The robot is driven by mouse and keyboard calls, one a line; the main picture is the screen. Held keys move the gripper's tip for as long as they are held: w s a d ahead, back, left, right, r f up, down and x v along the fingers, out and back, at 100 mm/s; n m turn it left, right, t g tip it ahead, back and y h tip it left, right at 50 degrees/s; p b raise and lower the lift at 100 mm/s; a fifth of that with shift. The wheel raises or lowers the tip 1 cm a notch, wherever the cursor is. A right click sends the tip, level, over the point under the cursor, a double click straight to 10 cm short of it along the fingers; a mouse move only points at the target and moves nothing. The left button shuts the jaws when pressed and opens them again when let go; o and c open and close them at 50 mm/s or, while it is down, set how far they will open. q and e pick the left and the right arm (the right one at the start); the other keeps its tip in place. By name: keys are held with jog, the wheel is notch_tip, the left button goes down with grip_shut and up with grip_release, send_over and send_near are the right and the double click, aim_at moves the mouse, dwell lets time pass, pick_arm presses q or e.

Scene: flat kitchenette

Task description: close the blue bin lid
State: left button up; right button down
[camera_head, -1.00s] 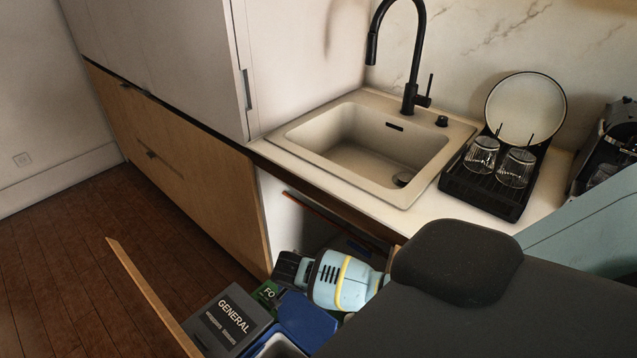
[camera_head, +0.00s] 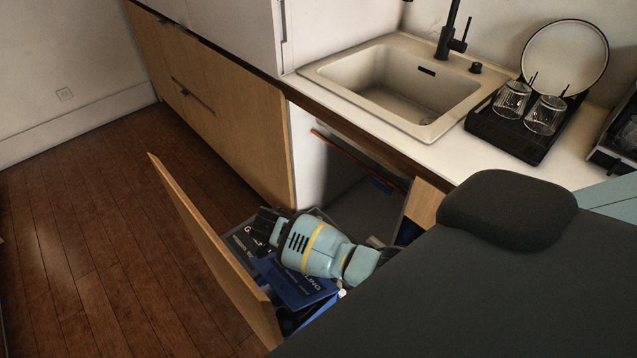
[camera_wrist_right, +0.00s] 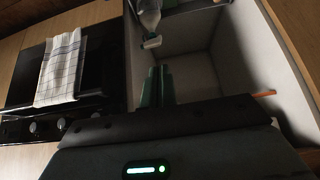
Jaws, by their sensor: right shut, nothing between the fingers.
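The blue bin lid (camera_head: 303,287) is in the pulled-out drawer in the head view, with white letters ending in "LING" on the face I see. Dark blue bin parts show just below it. I cannot tell whether the lid lies flush on its rim. My pale blue right arm with a yellow band lies above the lid and hides part of it. My left gripper is not seen.
The wooden drawer front (camera_head: 215,250) stands out over the floor (camera_head: 95,230). The cabinet (camera_head: 310,160) behind the drawer is open. A counter with a sink (camera_head: 385,85) and dish rack (camera_head: 515,125) is above. The wrist view shows an oven with a checked towel (camera_wrist_right: 60,65).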

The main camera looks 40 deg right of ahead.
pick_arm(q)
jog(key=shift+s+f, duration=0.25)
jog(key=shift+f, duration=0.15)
pick_arm(e)
jog(key=shift+s+a+f, duration=0.1)
jog(key=shift+a+f, duration=0.15)
jog(key=shift+a, duration=0.7)
jog(key=shift+s+a+f, duration=0.1)
jog(key=shift+a+f, duration=0.15)
jog(key=shift+a, duration=0.65)
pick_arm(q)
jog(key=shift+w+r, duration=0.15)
